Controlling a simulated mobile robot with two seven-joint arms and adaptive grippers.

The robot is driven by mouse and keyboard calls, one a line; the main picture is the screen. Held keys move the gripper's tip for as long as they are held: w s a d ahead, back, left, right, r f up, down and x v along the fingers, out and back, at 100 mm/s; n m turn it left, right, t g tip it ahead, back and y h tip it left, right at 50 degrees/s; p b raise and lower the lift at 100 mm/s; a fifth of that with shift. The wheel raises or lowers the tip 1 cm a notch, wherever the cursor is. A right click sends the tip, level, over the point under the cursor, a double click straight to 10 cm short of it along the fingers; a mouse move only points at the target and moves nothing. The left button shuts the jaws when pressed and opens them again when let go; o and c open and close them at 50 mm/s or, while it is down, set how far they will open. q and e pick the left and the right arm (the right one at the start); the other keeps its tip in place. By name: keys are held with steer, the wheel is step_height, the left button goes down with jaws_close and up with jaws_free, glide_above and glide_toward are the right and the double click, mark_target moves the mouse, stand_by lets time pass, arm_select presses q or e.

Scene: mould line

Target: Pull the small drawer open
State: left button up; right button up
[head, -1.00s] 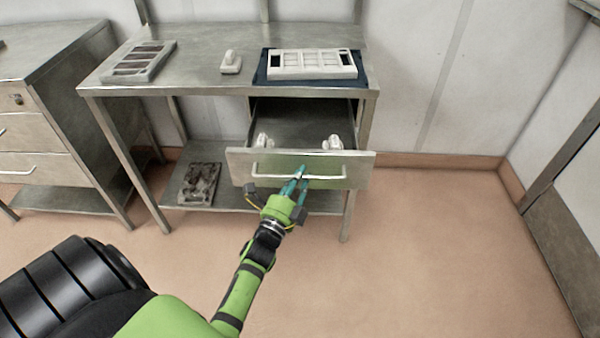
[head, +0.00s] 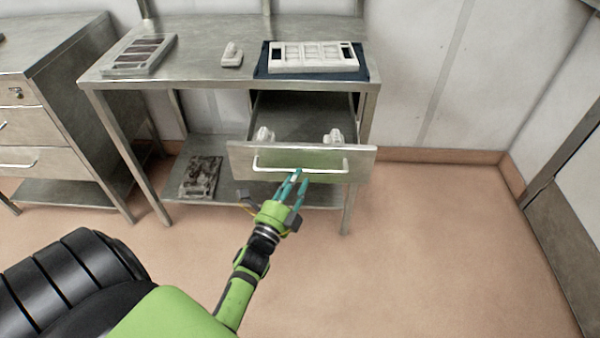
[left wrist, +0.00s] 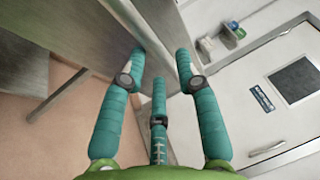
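The small drawer (head: 240,160) under the right part of the steel workbench is pulled well out. Its bar handle (head: 325,171) runs across the front panel. Two small white pieces (head: 263,135) (head: 335,136) show inside behind the front. My left gripper (head: 297,175) is at the middle of the handle, just in front of and below it. In the left wrist view its teal fingers (left wrist: 160,58) are spread with nothing between them, beside a grey metal panel. Whether a fingertip touches the handle I cannot tell. My right gripper is out of view.
On the bench top (head: 200,60) are a compartment tray (head: 140,56), a small white piece (head: 232,55) and a white frame (head: 312,58) on a dark blue mat (head: 262,72). A dark tray (head: 201,177) lies on the lower shelf. A drawer cabinet (head: 50,110) stands left. Floor at right is clear.

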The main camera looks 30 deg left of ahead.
arm_select(q)
steer(key=v, duration=0.9)
steer(key=shift+a, duration=0.1)
steer(key=s+d+f+n+g+h, duration=0.1)
steer(key=s+d+f+n+g, duration=0.2)
steer(key=f, duration=0.6)
steer(key=s+d+f+n+g+h, duration=0.1)
steer(key=s+d+f+n+g, duration=0.15)
steer(key=f, duration=0.75)
steer(key=s+d+f+n+g+h, duration=0.1)
steer(key=s+d+f+n+g, duration=0.2)
steer(key=f, duration=0.6)
steer(key=s+f+n+g, duration=0.3)
steer(key=s+f+g, duration=0.2)
steer(key=s, duration=0.6)
steer(key=s+f+n+g+p, duration=0.1)
steer(key=s+f+n+g, duration=0.2)
steer(key=s+f+g, duration=0.2)
steer(key=s+f, duration=0.3)
steer(key=s, duration=0.4)
steer(key=shift+s+a+f, duration=0.2)
steer(key=shift+s+a, duration=0.1)
steer(key=shift+a, duration=0.05)
